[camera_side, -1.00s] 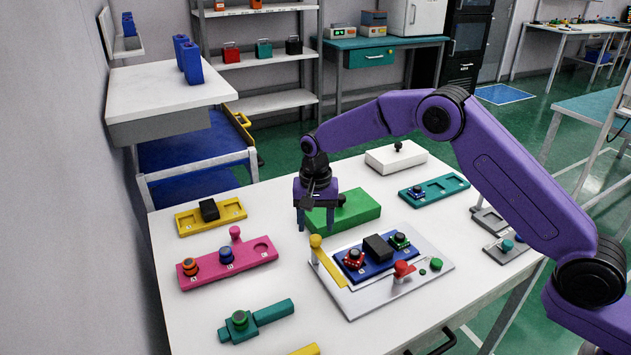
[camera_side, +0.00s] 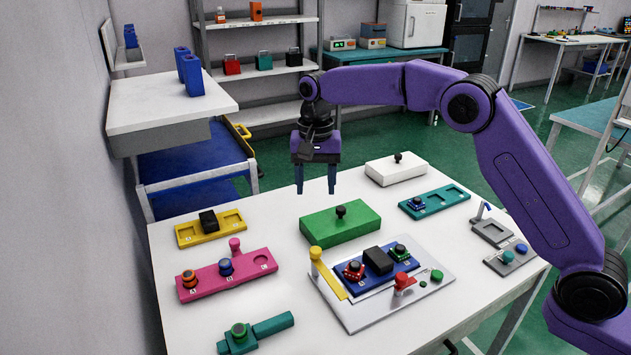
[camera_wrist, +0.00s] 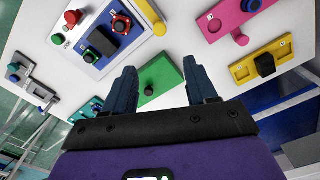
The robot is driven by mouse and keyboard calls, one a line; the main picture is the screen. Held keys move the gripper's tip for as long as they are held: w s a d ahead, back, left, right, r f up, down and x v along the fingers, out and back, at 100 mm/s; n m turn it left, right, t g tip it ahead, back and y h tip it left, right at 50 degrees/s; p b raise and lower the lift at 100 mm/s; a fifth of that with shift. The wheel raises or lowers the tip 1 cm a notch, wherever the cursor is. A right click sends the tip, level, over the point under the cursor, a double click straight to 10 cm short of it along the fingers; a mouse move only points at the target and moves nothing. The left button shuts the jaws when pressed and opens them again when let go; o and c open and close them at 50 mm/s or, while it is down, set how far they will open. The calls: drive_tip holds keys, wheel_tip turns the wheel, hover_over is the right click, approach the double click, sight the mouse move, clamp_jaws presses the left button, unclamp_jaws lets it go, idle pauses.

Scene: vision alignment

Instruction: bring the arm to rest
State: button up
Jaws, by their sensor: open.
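My purple arm carries my gripper (camera_side: 317,188), which hangs fingers-down above the back part of the white table (camera_side: 190,335). The gripper is open and empty, with both dark blue fingers apart in the wrist view (camera_wrist: 163,88). Below it lies a green block (camera_side: 335,224) with a black knob (camera_side: 341,211), apart from the fingers. In the wrist view the green block (camera_wrist: 160,75) shows between the fingers.
A grey plate (camera_side: 365,318) holds a blue tray with parts, a yellow lever and a red knob. Pink (camera_side: 215,280), yellow (camera_side: 227,234) and teal (camera_side: 450,199) trays, a white block (camera_side: 383,174) and a grey fixture (camera_side: 491,234) stand around. Shelves are behind.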

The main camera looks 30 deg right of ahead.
idle(0.3)
drive_tip(key=s+d+r+n, duration=0.2)
drive_tip(key=s+n, duration=0.3)
drive_tip(key=s, duration=0.5)
drive_tip(key=s+d+r+n, duration=0.1)
drive_tip(key=s+n, duration=0.4)
drive_tip(key=s, duration=0.6)
drive_tip(key=s+d+f+n, duration=0.2)
drive_tip(key=s+d+n, duration=0.2)
drive_tip(key=s+d, duration=0.3)
drive_tip(key=s+d+f+n, duration=0.2)
drive_tip(key=s+d+n, duration=0.2)
drive_tip(key=s, duration=0.9)
drive_tip(key=d, duration=0.3)
drive_tip(key=shift+s, duration=0.4)
